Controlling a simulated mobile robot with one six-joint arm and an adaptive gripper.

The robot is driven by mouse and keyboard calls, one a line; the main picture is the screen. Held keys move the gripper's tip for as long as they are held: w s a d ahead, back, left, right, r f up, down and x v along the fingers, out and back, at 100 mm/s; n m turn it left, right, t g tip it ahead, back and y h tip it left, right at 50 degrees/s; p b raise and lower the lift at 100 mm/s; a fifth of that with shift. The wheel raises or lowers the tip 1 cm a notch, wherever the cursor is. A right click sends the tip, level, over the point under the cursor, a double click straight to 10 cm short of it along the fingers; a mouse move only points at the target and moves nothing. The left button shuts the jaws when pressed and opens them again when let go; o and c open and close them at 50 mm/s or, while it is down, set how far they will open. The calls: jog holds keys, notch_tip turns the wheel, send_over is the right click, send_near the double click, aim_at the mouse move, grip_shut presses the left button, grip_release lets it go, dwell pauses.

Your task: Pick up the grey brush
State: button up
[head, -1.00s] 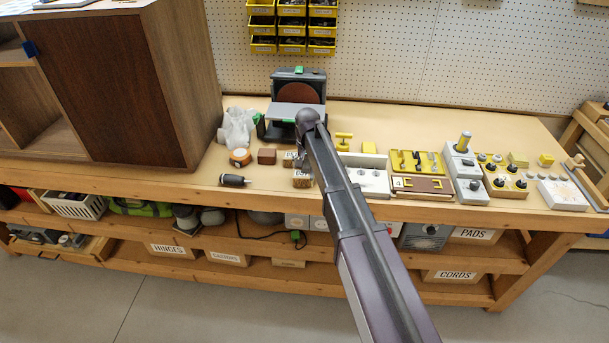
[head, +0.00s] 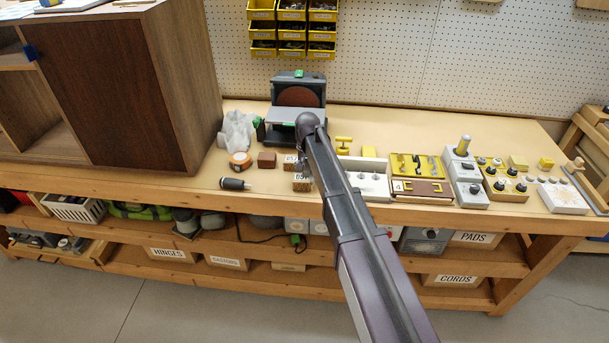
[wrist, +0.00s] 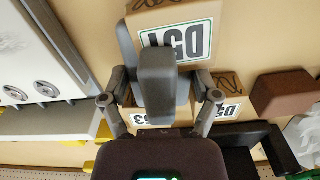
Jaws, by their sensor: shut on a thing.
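In the wrist view, my gripper (wrist: 160,98) has its two jointed fingers drawn in on either side of a plain grey block-like thing, which I take for the grey brush (wrist: 158,82). It sits in the middle of the grip, and no bristles show. The fingertips are partly hidden behind it. The gripper is over the labelled boxes on the bench.
Tan labelled boxes, one marked D51 (wrist: 178,42), lie just beyond the gripper. A yellow tray (head: 402,176) is to the right. A tall cabinet (head: 120,95) blocks the left.

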aim_at(307, 165)
jog(key=shift+r, duration=0.1)
jog(key=shift+r+p, duration=1.75)
jog(key=shift+p, duration=0.2)
jog(key=s+d+r+p, duration=0.1)
jog(key=s+d, duration=0.2)
jog(key=s, duration=1.2)
jog(key=shift+s, duration=0.35)
jog(key=shift+r, duration=0.1)
jog(key=o, duration=0.5)
jog(key=shift+c, duration=1.4)
jog(key=shift+a, duration=0.1)
